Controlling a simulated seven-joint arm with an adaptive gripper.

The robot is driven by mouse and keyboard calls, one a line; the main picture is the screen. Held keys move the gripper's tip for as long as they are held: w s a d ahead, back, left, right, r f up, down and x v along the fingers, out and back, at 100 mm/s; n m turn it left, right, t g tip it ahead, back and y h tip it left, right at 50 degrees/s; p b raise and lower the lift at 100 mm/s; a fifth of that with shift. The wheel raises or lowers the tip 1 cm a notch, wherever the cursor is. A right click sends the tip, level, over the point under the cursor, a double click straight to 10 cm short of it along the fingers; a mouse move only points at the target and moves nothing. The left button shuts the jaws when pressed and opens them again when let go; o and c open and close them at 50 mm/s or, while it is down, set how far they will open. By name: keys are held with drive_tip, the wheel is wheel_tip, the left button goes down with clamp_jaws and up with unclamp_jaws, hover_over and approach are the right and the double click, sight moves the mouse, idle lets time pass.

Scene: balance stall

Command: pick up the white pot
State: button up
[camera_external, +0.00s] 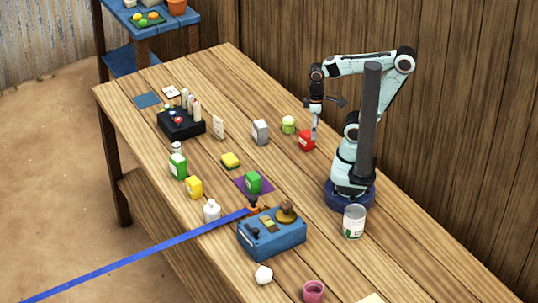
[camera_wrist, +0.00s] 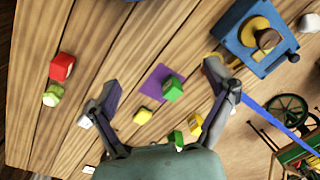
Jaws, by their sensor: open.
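A small white rounded pot (camera_external: 264,274) stands near the front edge of the wooden table, just in front of the blue box. In the wrist view, a white thing that looks like this pot (camera_wrist: 309,22) is at the upper right edge, beyond the blue box. My gripper (camera_external: 318,104) is high over the back part of the table, well away from the pot.
The blue box (camera_external: 272,236) with a brown knob is close to the pot. A pink cup (camera_external: 313,291), a white bottle (camera_external: 212,210) and a tin can (camera_external: 354,221) stand around it. A green block sits on a purple square (camera_wrist: 155,84). A blue strap (camera_external: 150,253) crosses the front edge.

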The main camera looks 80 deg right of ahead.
drive_tip(key=w+a+r+m+t, duration=0.2)
drive_tip(key=w+r+m, duration=0.15)
drive_tip(key=w, duration=0.85)
drive_tip(key=w+a+r+m+t, duration=0.2)
drive_tip(key=w+r+m, duration=0.15)
drive_tip(key=w, duration=0.85)
drive_tip(key=g, duration=0.2)
hover_over(212, 206)
drive_tip(key=w+d, duration=0.4)
wheel_tip(212, 206, down, 16)
drive_tip(key=shift+n+g+h, duration=0.4)
drive_tip(key=shift+n+g, duration=0.3)
drive_tip(key=shift+g, duration=0.2)
drive_tip(key=s+a+f, duration=0.1)
drive_tip(key=f, duration=0.2)
drive_tip(key=s+a+f, duration=0.1)
drive_tip(key=f, duration=0.1)
drive_tip(key=s+a+f, duration=0.1)
drive_tip(key=f, duration=0.2)
drive_tip(key=shift+s+a+f, duration=0.35)
drive_tip(key=shift+s, duration=0.05)
wheel_tip(212, 206, down, 6)
drive_tip(key=shift+r, duration=0.1)
